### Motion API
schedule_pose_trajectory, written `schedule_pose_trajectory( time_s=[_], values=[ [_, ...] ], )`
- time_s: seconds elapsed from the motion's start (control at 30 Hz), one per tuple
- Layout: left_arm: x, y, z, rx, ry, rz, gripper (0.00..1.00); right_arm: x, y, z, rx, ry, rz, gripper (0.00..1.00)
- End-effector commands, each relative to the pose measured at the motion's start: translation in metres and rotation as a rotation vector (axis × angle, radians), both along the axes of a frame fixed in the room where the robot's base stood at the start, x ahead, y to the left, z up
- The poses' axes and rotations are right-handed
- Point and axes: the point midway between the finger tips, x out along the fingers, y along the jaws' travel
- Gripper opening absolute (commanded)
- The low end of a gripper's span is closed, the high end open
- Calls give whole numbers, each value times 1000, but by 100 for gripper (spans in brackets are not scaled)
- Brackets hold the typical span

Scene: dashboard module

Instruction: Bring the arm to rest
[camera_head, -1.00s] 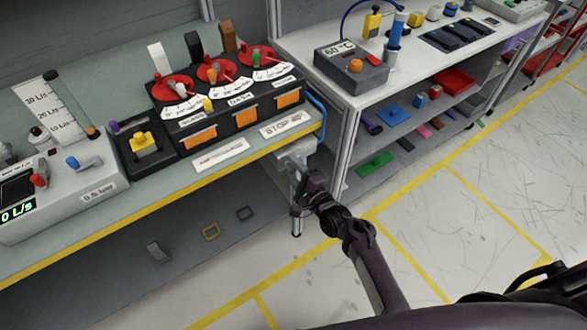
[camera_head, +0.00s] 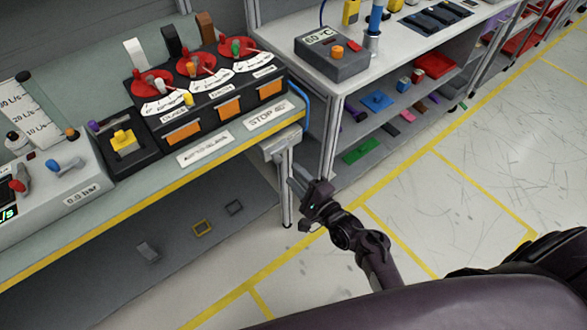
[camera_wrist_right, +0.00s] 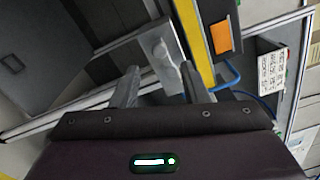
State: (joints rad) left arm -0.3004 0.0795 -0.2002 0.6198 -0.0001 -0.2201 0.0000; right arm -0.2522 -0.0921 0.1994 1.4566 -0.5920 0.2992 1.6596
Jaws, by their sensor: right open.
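My right arm comes in from the lower right in the head view. Its gripper (camera_head: 299,183) is open and empty, in front of the metal bracket (camera_head: 281,146) at the right end of the dashboard bench. In the wrist view, the two fingers of the right gripper (camera_wrist_right: 160,86) stand apart with nothing between them. The bracket (camera_wrist_right: 160,45) shows beyond them; the gap to it is hard to judge. My left gripper is out of view.
The bench (camera_head: 150,192) with its yellow edge carries a black panel with red dials (camera_head: 203,62) and orange flaps. A shelf unit (camera_head: 327,105) with a grey temperature box (camera_head: 332,60) stands to the right. The floor (camera_head: 440,190) on the right is clear.

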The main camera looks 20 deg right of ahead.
Motion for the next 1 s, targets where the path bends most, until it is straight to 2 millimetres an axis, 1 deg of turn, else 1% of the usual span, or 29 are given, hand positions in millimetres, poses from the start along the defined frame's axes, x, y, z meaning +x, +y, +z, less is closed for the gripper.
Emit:
schedule_pose_trajectory(
  time_s=[0.2,0.27,0.33,0.37,0.47,0.5,0.57,0.6,0.67,0.7,0.77,0.8,0.87,0.9,0.97,1.0],
  values=[
    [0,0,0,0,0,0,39,0,0,0,-1,0,0,41],
    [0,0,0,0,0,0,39,-1,1,-4,-11,6,0,41],
    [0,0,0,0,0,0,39,-4,3,-17,-53,27,2,41],
    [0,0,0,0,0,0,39,-7,4,-28,-84,44,6,41],
    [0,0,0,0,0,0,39,-24,11,-78,-253,121,31,41],
    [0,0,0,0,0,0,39,-36,14,-104,-344,160,54,41],
    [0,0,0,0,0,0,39,-57,17,-144,-491,220,101,41],
    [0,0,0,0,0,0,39,-74,18,-171,-592,259,142,41],
    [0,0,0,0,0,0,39,-101,17,-208,-740,312,214,41],
    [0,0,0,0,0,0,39,-122,16,-231,-836,346,270,41],
    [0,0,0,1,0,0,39,-155,12,-264,-977,392,365,41],
    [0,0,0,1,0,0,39,-178,8,-284,-1067,419,435,41],
    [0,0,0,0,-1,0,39,-214,0,-311,-1196,455,551,41],
    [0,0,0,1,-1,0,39,-240,-7,-327,-1279,475,634,41],
    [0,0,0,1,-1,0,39,-276,-19,-347,-1389,499,761,41],
    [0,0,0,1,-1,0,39,-300,-26,-358,-1452,511,845,41]
  ],
)
